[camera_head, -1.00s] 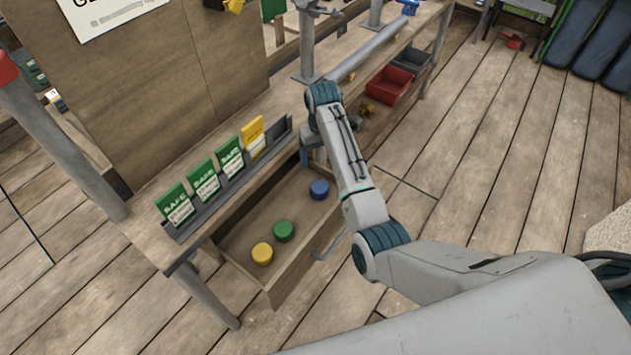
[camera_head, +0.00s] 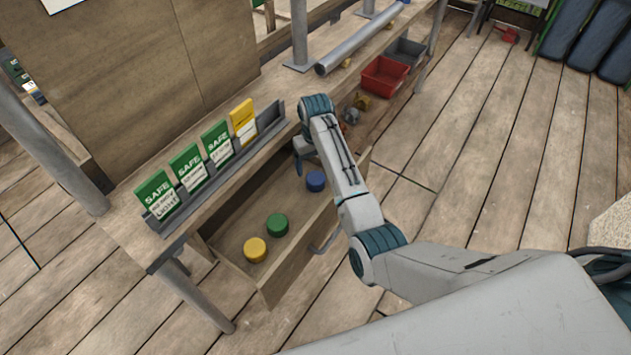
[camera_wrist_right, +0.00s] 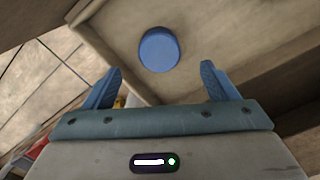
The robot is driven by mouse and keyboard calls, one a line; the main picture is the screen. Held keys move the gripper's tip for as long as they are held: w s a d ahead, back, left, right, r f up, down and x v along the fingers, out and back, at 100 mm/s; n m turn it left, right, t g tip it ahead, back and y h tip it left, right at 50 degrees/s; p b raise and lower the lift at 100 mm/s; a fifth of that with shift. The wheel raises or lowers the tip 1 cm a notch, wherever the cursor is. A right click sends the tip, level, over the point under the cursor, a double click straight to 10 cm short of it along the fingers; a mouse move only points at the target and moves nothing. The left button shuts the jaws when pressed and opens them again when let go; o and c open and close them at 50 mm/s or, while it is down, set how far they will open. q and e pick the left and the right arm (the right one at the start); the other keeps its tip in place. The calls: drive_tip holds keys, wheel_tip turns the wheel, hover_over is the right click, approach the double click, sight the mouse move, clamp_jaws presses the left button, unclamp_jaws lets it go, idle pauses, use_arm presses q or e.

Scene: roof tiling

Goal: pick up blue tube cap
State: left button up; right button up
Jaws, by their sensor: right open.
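The blue tube cap (camera_head: 316,181) is a round cap lying in the open wooden drawer (camera_head: 231,240) under the bench, towards the drawer's far end. My right gripper (camera_head: 299,165) is just beside and above it in the head view, partly hidden by my arm. In the right wrist view the blue cap (camera_wrist_right: 159,49) lies on the drawer floor ahead of my right gripper (camera_wrist_right: 163,80). It sits between the lines of the two blue fingers, apart from them. The fingers are spread and empty. My left gripper is not in view.
A green cap (camera_head: 277,225) and a yellow cap (camera_head: 255,250) lie in the same drawer. The drawer walls and the bench top (camera_head: 190,222) bound the space. Tags stand in a grey rack (camera_head: 230,160) on the bench. A red bin (camera_head: 385,78) sits farther back.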

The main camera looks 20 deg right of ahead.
sight(316, 178)
wheel_tip(316, 178, down, 8)
drive_tip(key=shift+r, duration=0.2)
drive_tip(key=c, duration=1)
